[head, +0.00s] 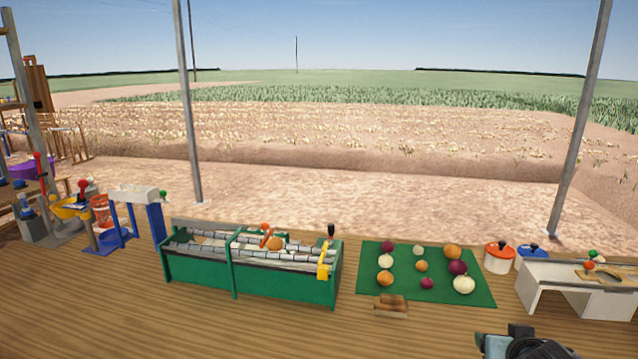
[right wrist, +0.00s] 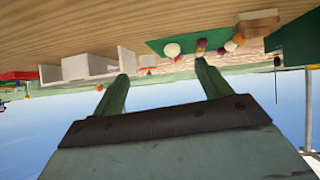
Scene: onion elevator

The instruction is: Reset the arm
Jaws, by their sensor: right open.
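My right gripper (right wrist: 162,69) is open, with two green fingers spread apart and nothing between them in the right wrist view. That view is upside down, with the wooden table at the top and the sky below. A dark grey part of my right arm shows at the bottom right edge of the head view, in front of the table (head: 440,330). Its fingers cannot be made out there. My left gripper is in neither view.
A green roller conveyor (head: 270,287) stands at centre left. A green mat (head: 403,270) holds several onions, with a wooden block (head: 391,306) at its front edge. The front left table is clear.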

